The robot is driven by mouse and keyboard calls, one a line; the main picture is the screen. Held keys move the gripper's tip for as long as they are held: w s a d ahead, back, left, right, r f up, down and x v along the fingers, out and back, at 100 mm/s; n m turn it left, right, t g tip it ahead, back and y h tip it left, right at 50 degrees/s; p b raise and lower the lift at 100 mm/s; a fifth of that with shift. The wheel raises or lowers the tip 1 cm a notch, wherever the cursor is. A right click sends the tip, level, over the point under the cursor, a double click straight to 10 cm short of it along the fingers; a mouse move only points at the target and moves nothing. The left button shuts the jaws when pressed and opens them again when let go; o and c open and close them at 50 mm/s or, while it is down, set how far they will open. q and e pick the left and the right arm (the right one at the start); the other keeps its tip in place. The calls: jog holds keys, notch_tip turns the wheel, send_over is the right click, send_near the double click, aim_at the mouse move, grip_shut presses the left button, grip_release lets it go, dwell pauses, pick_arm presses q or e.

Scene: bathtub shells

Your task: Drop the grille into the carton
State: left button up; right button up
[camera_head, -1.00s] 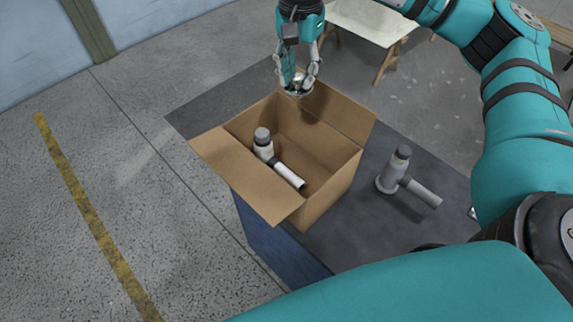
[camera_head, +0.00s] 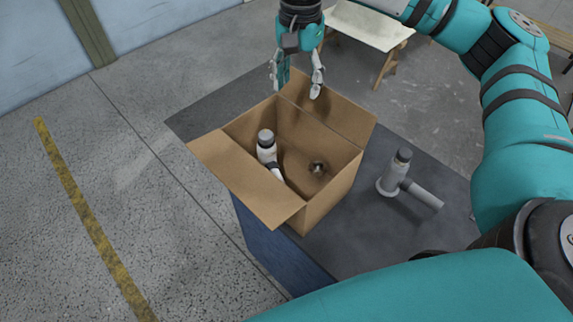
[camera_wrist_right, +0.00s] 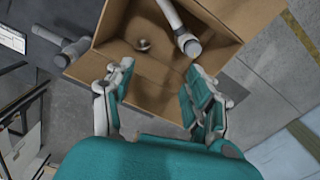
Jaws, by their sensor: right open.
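The open cardboard carton (camera_head: 331,190) stands on a dark table. The grille (camera_head: 318,168), a small round metal piece, is inside the carton, apart from my gripper; in the right wrist view the grille (camera_wrist_right: 142,44) shows inside too. My right gripper (camera_head: 297,90) is open and empty above the carton's far edge. In the right wrist view its fingers (camera_wrist_right: 160,92) are spread with the carton (camera_wrist_right: 225,45) beyond them. My left gripper is not in view; a teal arm link of mine crosses the bottom of the head view.
A white pipe fitting with a grey cap (camera_head: 267,150) is also in the carton. A grey pipe fitting (camera_head: 396,176) stands on the dark table (camera_head: 360,232) right of it. The carton's flaps (camera_head: 240,178) spread outward. A pale table (camera_head: 368,24) is behind.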

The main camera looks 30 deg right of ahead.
notch_tip(320, 180, up, 12)
dwell(0.4)
dwell(0.3)
